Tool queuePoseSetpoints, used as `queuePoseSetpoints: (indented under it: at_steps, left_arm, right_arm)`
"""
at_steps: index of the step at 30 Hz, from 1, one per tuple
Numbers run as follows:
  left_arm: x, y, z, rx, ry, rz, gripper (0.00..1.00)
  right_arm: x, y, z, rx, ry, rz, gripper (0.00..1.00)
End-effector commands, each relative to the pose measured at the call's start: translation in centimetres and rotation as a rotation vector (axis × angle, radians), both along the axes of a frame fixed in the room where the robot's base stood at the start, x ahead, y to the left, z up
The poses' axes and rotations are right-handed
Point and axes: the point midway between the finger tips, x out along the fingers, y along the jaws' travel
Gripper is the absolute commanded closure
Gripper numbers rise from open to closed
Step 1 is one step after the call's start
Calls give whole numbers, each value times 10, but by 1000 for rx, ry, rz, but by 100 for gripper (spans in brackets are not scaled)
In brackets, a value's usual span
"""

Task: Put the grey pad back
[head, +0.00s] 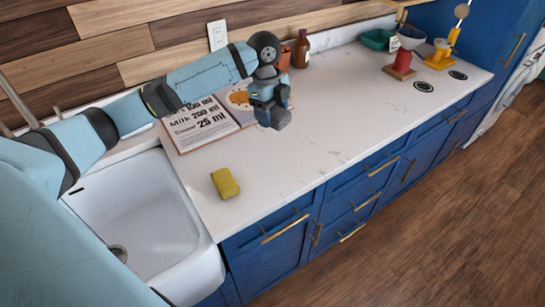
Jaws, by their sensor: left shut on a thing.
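My left arm reaches in from the left over the sink and the counter. My left gripper (270,113) points down above the white counter, in front of the recipe board. It is shut on a small grey thing, which looks like the grey pad; the pad is mostly hidden and hard to tell from the grey-blue fingers. A yellow sponge (225,184) lies on the counter by the sink, well apart from the gripper. My right gripper is not in view.
A white sink (150,215) is at the left. The middle counter (340,120) is clear.

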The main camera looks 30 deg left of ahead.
Motion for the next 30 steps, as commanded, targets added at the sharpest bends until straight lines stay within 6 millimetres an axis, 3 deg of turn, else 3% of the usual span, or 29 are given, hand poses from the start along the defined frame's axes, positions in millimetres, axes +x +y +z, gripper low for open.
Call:
queuePoseSetpoints:
  at_steps: [6, 11, 24, 30]
  left_arm:
    - [11, 15, 20, 1, -1, -234, 60]
    - [13, 19, 15, 0, 1, -293, 60]
    - [12, 19, -95, -1, 3, -297, 60]
    - [13, 19, -128, 0, 0, -296, 60]
  right_arm:
    - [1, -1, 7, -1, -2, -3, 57]
    - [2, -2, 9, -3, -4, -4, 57]
    - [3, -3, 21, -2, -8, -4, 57]
    - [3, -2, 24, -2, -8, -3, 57]
